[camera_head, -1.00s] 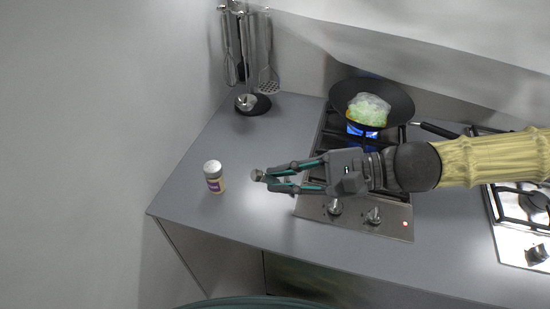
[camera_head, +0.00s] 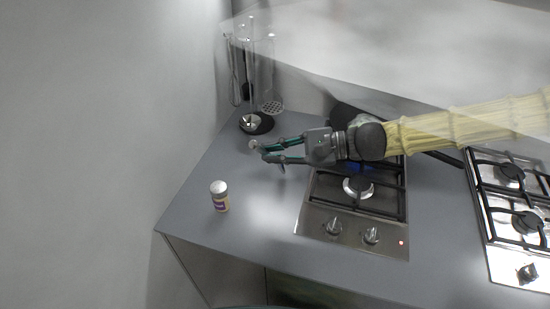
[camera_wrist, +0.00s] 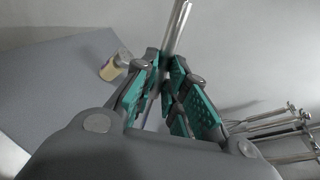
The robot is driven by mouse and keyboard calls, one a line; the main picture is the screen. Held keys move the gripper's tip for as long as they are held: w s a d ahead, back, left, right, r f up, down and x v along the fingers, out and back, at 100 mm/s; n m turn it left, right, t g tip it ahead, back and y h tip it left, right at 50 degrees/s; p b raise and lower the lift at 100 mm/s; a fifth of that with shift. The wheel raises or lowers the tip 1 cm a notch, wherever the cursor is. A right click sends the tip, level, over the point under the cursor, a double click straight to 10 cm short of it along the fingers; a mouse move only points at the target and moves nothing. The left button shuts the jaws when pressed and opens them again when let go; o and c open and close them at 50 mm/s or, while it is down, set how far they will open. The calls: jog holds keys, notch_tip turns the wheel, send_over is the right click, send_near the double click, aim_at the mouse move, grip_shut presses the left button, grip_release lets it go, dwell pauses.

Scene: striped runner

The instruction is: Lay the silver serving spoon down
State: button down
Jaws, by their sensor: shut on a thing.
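The silver serving spoon shows in the wrist view as a narrow shiny handle (camera_wrist: 178,25) between my fingertips, running up out of the picture. In the head view only a small silvery end (camera_head: 254,145) shows at the fingertips; the rest is hidden or too small to make out. My gripper (camera_head: 263,152) is shut on the handle. It is over the far left part of the grey counter, left of the hob and just in front of the utensil stand. In the wrist view the gripper (camera_wrist: 167,72) fills the middle.
A utensil stand (camera_head: 262,127) with hanging tools is at the back left corner. A white-capped jar (camera_head: 220,197) stands at the counter's left. The hob (camera_head: 330,205) is to the right; a dark pan (camera_head: 342,112) behind is mostly hidden by my arm. The counter (camera_head: 265,205) between jar and hob is clear.

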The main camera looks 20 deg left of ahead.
jog(key=shift+f+p, duration=0.85)
jog(key=shift+f, duration=1)
jog(key=c, duration=1.5)
grip_release()
jog(key=shift+o, duration=0.2)
jog(key=b+v, duration=0.3)
jog(key=v, duration=0.9)
